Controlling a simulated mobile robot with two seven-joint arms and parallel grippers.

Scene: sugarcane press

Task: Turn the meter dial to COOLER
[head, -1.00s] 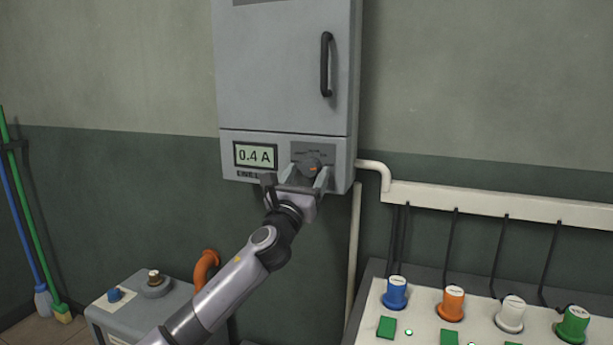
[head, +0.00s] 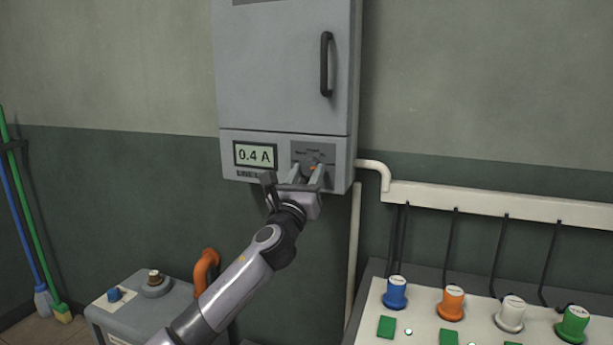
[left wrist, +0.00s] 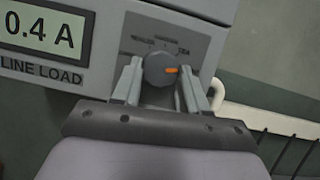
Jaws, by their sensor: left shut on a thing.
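The meter dial (head: 312,163) is a round dark grey knob with an orange pointer mark, on the lower right of the grey wall cabinet. In the left wrist view the dial (left wrist: 158,69) has its orange mark pointing right, close to a label that seems to read 20A. The other labels around it are too small to read, so I cannot make out COOLER. My left gripper (head: 306,174) is shut on the dial, one finger on each side, as the left wrist view (left wrist: 160,88) also shows. My right gripper is out of view.
The display (head: 255,156) left of the dial reads 0.4 A, above LINE LOAD. The cabinet door (head: 275,75) is closed. A white conduit (head: 480,203) runs right. A panel of coloured knobs (head: 395,293) stands lower right, and a grey box (head: 150,310) lower left.

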